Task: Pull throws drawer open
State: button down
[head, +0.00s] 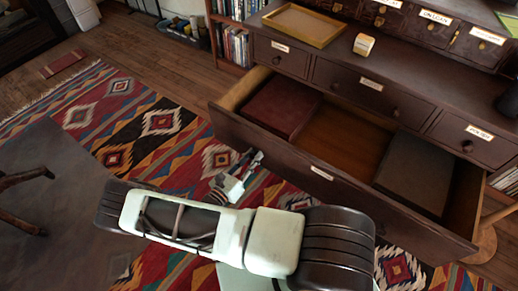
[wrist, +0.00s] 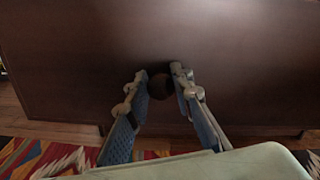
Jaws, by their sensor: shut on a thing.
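The wide lower drawer (head: 280,160) of the dark wooden cabinet stands pulled well out, its inside open to view. A small pale label (head: 321,173) is on its front; I cannot read it. My gripper (head: 254,158) is at the left part of the drawer front. In the wrist view my gripper (wrist: 160,80) is shut on a round dark knob (wrist: 160,88), with a finger on either side of it. The dark drawer front (wrist: 230,60) fills most of that view.
Inside the drawer lie a dark red box (head: 280,106) and a dark grey box (head: 414,172). Smaller shut drawers (head: 365,88) run above it. A wooden tray (head: 304,24) and a small tan object (head: 364,44) sit on the cabinet top. A patterned rug (head: 150,130) covers the floor.

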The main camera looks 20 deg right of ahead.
jog(key=shift+v, duration=1.05)
jog(key=shift+d, duration=0.1)
jog(key=c, duration=1.7)
grip_release()
jog(key=v, duration=1.2)
